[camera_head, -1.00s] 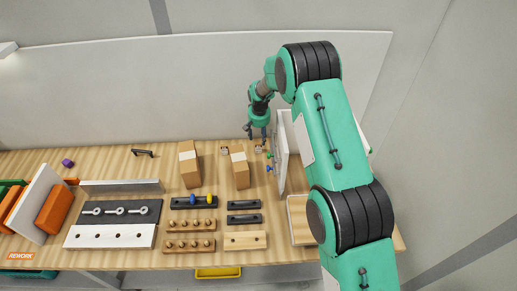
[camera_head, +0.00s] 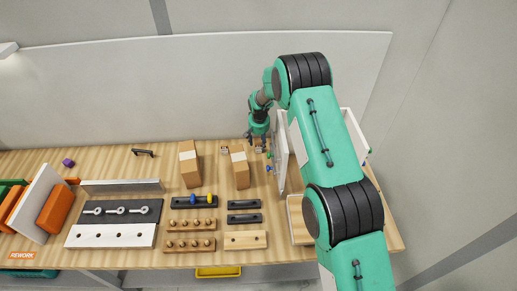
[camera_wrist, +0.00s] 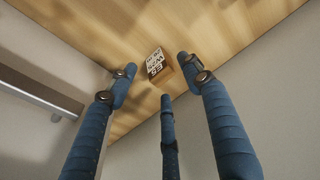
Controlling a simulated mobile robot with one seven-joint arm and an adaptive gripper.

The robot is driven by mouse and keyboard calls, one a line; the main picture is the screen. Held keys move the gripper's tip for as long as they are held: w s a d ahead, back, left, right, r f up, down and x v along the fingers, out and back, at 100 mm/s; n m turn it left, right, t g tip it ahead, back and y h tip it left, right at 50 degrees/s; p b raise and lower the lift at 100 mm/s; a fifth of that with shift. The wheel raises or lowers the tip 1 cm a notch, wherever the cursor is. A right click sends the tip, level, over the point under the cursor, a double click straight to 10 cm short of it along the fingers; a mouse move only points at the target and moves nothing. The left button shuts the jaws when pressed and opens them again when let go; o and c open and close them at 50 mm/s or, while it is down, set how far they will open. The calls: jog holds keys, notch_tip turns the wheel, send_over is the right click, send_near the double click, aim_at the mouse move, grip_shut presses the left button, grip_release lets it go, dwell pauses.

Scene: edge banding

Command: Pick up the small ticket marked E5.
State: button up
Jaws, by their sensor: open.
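A small wooden ticket (camera_wrist: 158,63) with a white printed face shows in the wrist view. Its print is upside down there and seems to include E5. It lies on the wooden bench beyond my fingertips. My gripper (camera_wrist: 156,78) is open, its blue fingers spread around the near side of the ticket, with nothing held. In the head view my gripper (camera_head: 258,141) points down at the back of the bench. A small ticket (camera_head: 260,149) sits just below its fingertips, partly hidden, its print too small to read there.
Another small ticket (camera_head: 224,149) lies to the left. A tall wooden block (camera_head: 240,172) stands in front. An upright white panel (camera_head: 281,160) with coloured knobs is close on the right. The back wall (camera_head: 180,90) is just behind the gripper.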

aim_at(259, 144)
jog(key=shift+w+f+p, duration=0.2)
jog(key=shift+f+p, duration=0.05)
jog(key=shift+f, duration=0.95)
jog(key=shift+w+f+p, duration=0.15)
jog(key=shift+f+p, duration=0.1)
jog(key=shift+f, duration=0.9)
jog(key=shift+c, duration=0.5)
jog(key=c, duration=0.9)
